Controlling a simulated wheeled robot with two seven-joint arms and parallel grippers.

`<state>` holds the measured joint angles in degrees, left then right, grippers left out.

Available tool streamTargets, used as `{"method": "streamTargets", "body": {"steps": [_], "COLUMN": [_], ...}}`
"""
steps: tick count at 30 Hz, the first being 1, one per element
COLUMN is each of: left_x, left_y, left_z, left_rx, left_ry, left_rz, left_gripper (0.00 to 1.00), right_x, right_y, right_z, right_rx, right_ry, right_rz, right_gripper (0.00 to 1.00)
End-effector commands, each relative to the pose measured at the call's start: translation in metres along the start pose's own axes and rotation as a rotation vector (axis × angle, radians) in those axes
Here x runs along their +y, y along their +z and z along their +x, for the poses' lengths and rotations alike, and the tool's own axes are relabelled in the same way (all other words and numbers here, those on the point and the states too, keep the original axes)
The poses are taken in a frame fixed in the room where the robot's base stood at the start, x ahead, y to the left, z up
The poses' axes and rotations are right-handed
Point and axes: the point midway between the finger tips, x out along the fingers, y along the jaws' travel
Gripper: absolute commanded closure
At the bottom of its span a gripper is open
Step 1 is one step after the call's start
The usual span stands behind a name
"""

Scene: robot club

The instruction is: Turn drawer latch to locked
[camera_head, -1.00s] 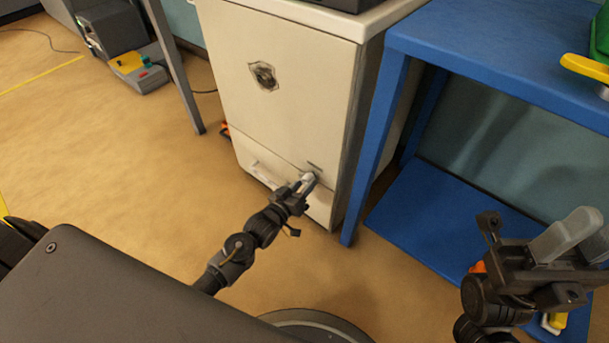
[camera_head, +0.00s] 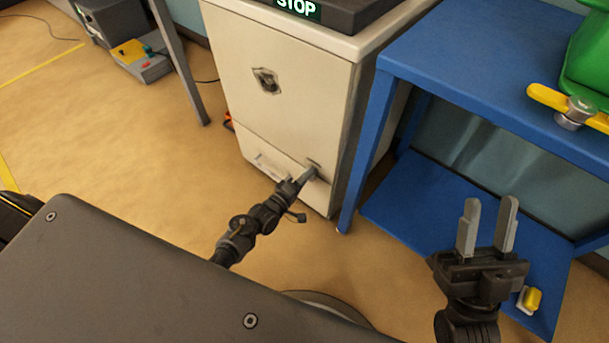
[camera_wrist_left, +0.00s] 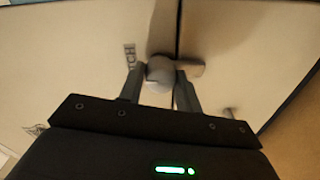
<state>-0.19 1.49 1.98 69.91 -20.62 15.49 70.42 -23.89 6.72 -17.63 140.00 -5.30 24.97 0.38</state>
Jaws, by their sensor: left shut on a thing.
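The drawer (camera_head: 258,160) is the low front panel of a cream cabinet (camera_head: 285,100) in the head view, and it is closed. The latch (camera_wrist_left: 160,68) is a grey rounded knob with a short arm reaching right across the dark seam in the left wrist view. My left gripper (camera_head: 309,174) is at the drawer's upper right and is shut on the latch; in the left wrist view its fingers (camera_wrist_left: 160,88) stand on both sides of the knob. The gripper hides much of the latch in the head view. My right gripper (camera_head: 487,225) is open and empty, in front of the blue shelf.
A blue shelf unit (camera_head: 450,65) stands close on the cabinet's right. A yellow object (camera_head: 531,299) lies on its lower shelf. A green container (camera_head: 592,65) is on its top. A grey table leg (camera_head: 182,70) stands left of the cabinet. The floor in front is clear.

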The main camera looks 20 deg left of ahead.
Motion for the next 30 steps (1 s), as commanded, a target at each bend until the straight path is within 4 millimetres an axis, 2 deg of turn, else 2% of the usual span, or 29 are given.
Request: {"method": "streamTargets", "body": {"steps": [9,23,24,29,30], "left_x": [0.001,0.001,0.001,0.001,0.001], "left_y": [-0.002,-0.002,-0.002,-0.002,-0.001], "left_z": [0.001,0.001,0.001,0.001,0.001], "left_rx": [-0.003,-0.004,-0.004,-0.005,-0.005], "left_ry": [0.002,0.003,0.003,0.002,0.002], "left_rz": [-0.091,-0.104,-0.104,-0.103,-0.103], "left_gripper": [0.89,0.89,0.65,0.45,0.45], "right_x": [-0.007,-0.008,-0.008,-0.008,-0.008], "right_y": [0.013,0.015,0.015,0.015,0.015], "right_z": [0.002,0.002,0.002,0.002,0.002], "right_rx": [-0.116,-0.133,-0.133,-0.133,-0.133], "right_ry": [-0.02,-0.023,-0.023,-0.023,-0.023], "right_rz": [0.014,0.016,0.016,0.016,0.016], "right_gripper": [0.64,0.64,0.64,0.64,0.64]}}
